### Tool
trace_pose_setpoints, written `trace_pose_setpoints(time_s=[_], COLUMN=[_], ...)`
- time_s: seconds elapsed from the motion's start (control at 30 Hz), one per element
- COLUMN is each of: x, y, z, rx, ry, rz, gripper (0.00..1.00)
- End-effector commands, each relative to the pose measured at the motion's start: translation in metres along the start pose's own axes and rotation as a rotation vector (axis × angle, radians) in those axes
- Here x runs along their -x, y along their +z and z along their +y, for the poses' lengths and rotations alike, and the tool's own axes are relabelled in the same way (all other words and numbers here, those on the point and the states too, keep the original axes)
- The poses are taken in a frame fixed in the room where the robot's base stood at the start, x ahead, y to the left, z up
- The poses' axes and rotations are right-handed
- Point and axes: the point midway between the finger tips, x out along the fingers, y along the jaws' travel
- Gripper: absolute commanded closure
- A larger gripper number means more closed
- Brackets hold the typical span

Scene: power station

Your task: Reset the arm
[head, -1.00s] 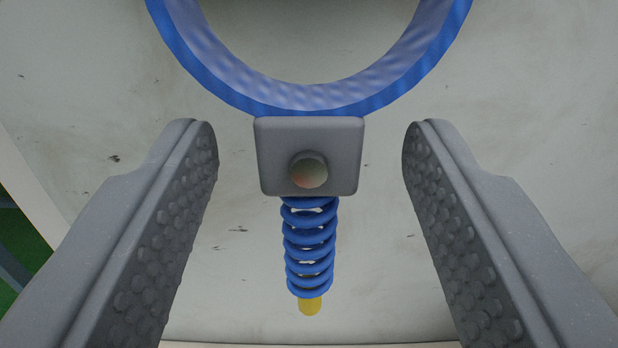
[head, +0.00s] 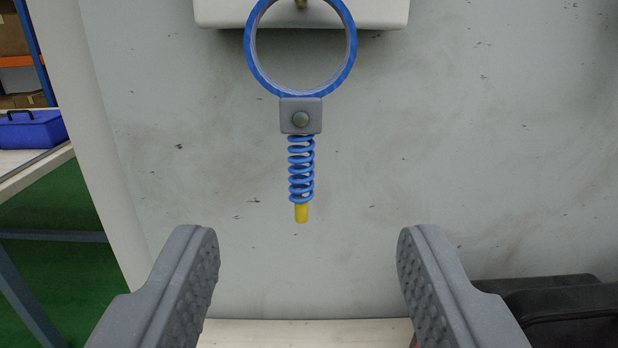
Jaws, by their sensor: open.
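My gripper (head: 308,240) is open and empty, its two grey studded fingers wide apart at the bottom of the head view. Ahead of it and higher in the picture, a blue ring (head: 257,62) hangs from a small peg at the top edge. Below the ring is a grey block (head: 301,117) with a round button or bolt head. A blue coil (head: 301,172) with a yellow tip (head: 301,213) hangs straight down from the block. The fingers do not touch any of these.
A white box (head: 225,12) sits on the stained grey wall panel (head: 480,130) behind the ring. A black case (head: 560,305) lies at the lower right. A pale ledge (head: 300,333) runs along the bottom. At left stand a table with a blue toolbox (head: 32,130) and shelving.

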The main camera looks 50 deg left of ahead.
Motion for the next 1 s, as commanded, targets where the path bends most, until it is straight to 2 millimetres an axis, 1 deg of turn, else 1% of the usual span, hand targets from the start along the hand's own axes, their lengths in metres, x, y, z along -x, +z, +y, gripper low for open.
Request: trace_pose_setpoints(time_s=[0.07, 0.17, 0.2, 0.27, 0.3, 0.37, 0.4, 0.47, 0.5, 0.57, 0.6, 0.63, 0.67, 0.7, 0.77, 0.8, 0.87, 0.9, 0.97, 1.0], x=[-0.003, -0.008, -0.009, -0.009, -0.007, -0.002, 0.002, 0.011, 0.018, 0.030, 0.039, 0.045, 0.053, 0.062, 0.077, 0.087, 0.102, 0.111, 0.123, 0.132], y=[-0.011, -0.038, -0.053, -0.081, -0.099, -0.131, -0.152, -0.184, -0.206, -0.236, -0.258, -0.274, -0.287, -0.305, -0.331, -0.346, -0.370, -0.382, -0.399, -0.410], z=[0.010, 0.036, 0.049, 0.068, 0.081, 0.096, 0.106, 0.116, 0.121, 0.127, 0.127, 0.127, 0.127, 0.124, 0.117, 0.111, 0.099, 0.089, 0.073, 0.060], rx=[0.044, 0.135, 0.180, 0.242, 0.278, 0.324, 0.348, 0.372, 0.381, 0.384, 0.383, 0.379, 0.369, 0.353, 0.323, 0.297, 0.254, 0.221, 0.168, 0.133], ry=[0.032, 0.117, 0.166, 0.249, 0.306, 0.392, 0.449, 0.533, 0.588, 0.665, 0.714, 0.749, 0.783, 0.823, 0.879, 0.909, 0.947, 0.965, 0.983, 0.988], rz=[-0.013, -0.046, -0.064, -0.088, -0.104, -0.121, -0.132, -0.145, -0.151, -0.161, -0.163, -0.163, -0.169, -0.173, -0.177, -0.178, -0.179, -0.181, -0.189, -0.191], gripper=[0.50, 0.50, 0.50, 0.50, 0.50, 0.50, 0.50, 0.50, 0.50, 0.50, 0.50, 0.50, 0.50, 0.50, 0.50, 0.50, 0.50, 0.50, 0.50, 0.50])
